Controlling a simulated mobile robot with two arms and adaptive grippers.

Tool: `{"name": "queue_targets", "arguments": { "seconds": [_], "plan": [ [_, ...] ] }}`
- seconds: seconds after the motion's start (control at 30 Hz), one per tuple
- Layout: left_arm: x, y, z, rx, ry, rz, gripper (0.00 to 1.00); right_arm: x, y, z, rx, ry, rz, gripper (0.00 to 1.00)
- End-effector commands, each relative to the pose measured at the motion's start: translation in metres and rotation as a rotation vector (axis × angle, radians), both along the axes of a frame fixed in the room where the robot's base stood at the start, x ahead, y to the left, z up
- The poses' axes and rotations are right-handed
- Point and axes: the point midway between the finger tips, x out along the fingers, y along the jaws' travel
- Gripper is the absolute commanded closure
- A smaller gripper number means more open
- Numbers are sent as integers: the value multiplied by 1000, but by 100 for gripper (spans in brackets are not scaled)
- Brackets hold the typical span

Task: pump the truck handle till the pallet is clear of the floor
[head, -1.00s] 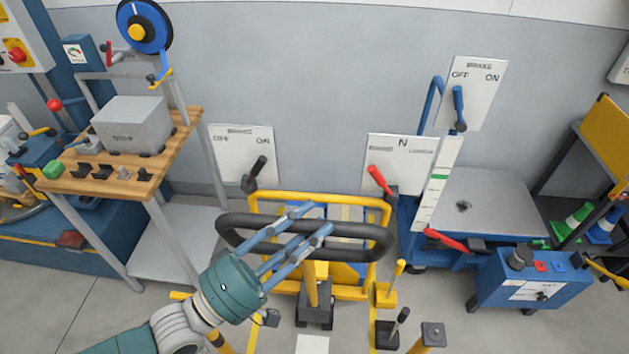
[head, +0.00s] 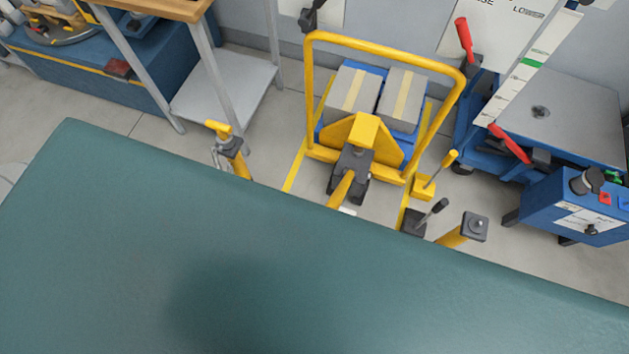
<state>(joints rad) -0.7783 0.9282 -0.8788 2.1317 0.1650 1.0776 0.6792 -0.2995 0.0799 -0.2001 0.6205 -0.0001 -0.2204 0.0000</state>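The yellow pallet truck (head: 365,130) stands in the middle of the head view, with a tall yellow hoop frame (head: 385,45) behind its body. Its yellow handle shaft (head: 341,188) slopes down toward me and passes out of sight behind my teal arm link. The handle's black loop grip is hidden. A blue pallet (head: 326,131) with grey, tan-striped boxes (head: 402,98) lies beyond the truck body. I cannot tell whether a gap separates the pallet from the floor. Neither of my grippers shows.
A short yellow post (head: 232,155) stands left of the truck and another (head: 463,230) to its right. Small levers (head: 430,213) stand beside the truck. A blue control box (head: 570,205) and lift table (head: 560,100) are at right, a wooden-topped bench (head: 185,8) at left.

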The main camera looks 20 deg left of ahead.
Motion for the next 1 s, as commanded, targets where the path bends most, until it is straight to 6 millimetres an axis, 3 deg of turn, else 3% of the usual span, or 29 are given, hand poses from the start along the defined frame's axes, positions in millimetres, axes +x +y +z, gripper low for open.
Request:
{"name": "queue_targets", "arguments": {
  "seconds": [0.5, 0.53, 0.6, 1.0],
  "plan": [
    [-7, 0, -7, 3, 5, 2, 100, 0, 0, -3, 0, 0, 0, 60],
    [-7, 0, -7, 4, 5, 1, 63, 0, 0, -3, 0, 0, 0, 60],
    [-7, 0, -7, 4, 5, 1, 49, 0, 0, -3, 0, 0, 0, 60],
    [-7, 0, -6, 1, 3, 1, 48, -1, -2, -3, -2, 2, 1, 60]
  ]
}}
